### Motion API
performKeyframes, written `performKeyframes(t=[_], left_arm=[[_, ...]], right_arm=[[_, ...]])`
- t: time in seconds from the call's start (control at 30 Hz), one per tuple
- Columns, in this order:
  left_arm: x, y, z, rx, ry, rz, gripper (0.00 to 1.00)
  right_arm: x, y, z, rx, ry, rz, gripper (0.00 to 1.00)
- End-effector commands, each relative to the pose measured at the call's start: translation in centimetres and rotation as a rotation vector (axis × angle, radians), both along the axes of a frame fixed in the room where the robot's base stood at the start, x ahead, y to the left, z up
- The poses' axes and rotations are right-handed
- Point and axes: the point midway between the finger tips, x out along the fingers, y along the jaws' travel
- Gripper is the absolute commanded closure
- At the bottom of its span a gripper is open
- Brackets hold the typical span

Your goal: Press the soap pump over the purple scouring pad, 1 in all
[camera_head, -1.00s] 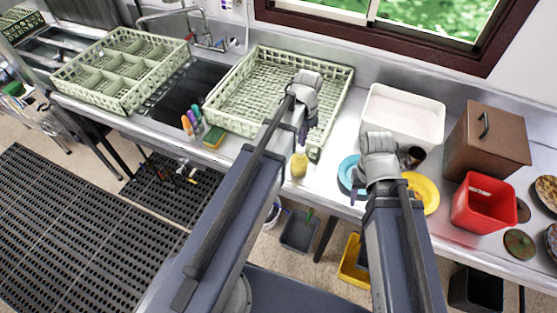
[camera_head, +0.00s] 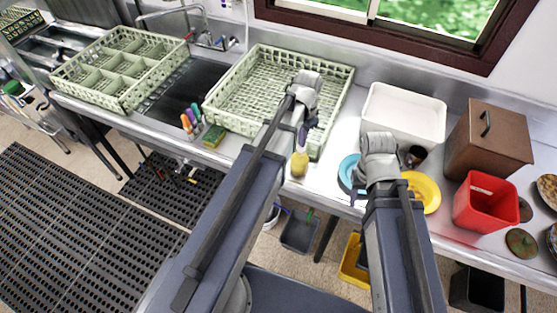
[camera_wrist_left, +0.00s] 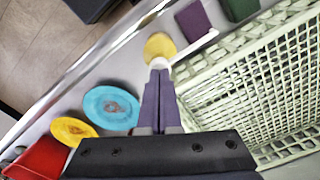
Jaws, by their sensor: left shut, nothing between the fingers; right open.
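The soap pump is a yellow bottle (camera_head: 299,165) with a white top, at the counter's front edge; it also shows in the left wrist view (camera_wrist_left: 160,45). My left gripper (camera_head: 302,143) is shut and empty, pointing down with its fingertips (camera_wrist_left: 159,74) at the white pump head; I cannot tell whether they touch. The white spout (camera_wrist_left: 198,46) reaches toward the purple scouring pad (camera_wrist_left: 194,20), which lies beside the bottle and is hidden behind my left arm in the head view. My right gripper (camera_head: 357,188) is open and empty near the blue plate.
A green pad (camera_wrist_left: 240,8) lies beside the purple one. A pale green rack (camera_head: 335,112) stands behind the bottle. A blue plate (camera_head: 347,170), yellow plate (camera_head: 428,190), white tub (camera_head: 405,112), red bin (camera_head: 485,203) and brown box (camera_head: 487,145) stand to the right.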

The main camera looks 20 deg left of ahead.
Motion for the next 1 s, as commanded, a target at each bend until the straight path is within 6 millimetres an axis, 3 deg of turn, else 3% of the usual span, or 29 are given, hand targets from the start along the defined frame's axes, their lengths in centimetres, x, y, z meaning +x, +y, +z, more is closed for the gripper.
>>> performKeyframes(t=[0.57, 1.0], left_arm=[[0.0, 0.0, -2.1, 0.0, 0.0, 0.0, 1.0], [-0.1, 0.0, -1.2, 0.0, 0.001, 0.0, 1.0]], right_arm=[[0.0, 0.0, -2.1, -0.001, 0.0, 0.004, 0.5], [0.0, 0.0, -1.2, -0.001, 0.0, 0.003, 0.5]])
